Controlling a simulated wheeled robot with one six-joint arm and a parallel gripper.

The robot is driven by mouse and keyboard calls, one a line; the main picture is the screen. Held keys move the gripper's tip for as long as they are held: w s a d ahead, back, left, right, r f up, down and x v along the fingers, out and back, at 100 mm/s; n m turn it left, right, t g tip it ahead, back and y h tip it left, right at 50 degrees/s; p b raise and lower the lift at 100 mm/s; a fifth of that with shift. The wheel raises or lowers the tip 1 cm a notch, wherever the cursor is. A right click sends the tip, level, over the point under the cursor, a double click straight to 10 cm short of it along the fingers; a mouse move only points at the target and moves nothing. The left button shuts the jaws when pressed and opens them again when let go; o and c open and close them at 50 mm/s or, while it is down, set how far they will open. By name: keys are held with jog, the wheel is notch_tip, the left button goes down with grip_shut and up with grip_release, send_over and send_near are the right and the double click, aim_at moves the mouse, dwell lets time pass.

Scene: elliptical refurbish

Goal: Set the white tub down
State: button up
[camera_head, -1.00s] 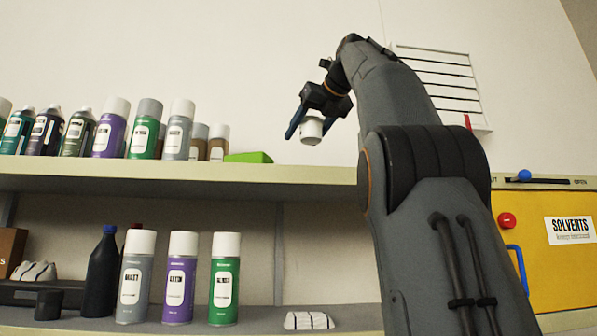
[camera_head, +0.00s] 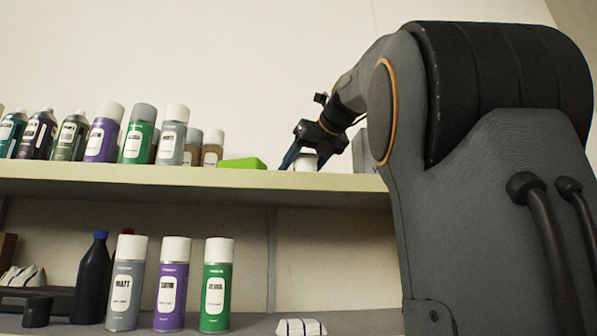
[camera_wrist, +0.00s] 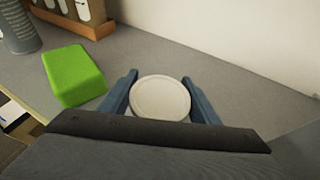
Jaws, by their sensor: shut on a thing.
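The white tub (camera_head: 306,162) is between the blue fingers of my gripper (camera_head: 307,160), low at the upper shelf (camera_head: 200,178), to the right of a green block (camera_head: 242,163). In the wrist view the tub's round white lid (camera_wrist: 160,98) faces up, with a finger of my gripper (camera_wrist: 160,97) on each side. The gripper is shut on the tub. The tub's base is hidden, so I cannot tell whether it touches the shelf.
The green block (camera_wrist: 74,75) is left of the gripper in the wrist view. Several spray cans (camera_head: 172,134) stand further left on the upper shelf. A wall rises behind. The shelf surface (camera_wrist: 245,100) right of the tub is clear. More cans (camera_head: 217,284) stand on the lower shelf.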

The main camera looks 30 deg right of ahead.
jog(key=shift+f, duration=0.3)
jog(key=shift+f, duration=0.2)
jog(key=o, duration=1.4)
jog(key=shift+r, duration=0.1)
jog(key=shift+s+r, duration=0.1)
jog(key=shift+r, duration=0.05)
jog(key=b+v, duration=0.3)
jog(key=v, duration=0.8)
jog(key=shift+s, duration=0.4)
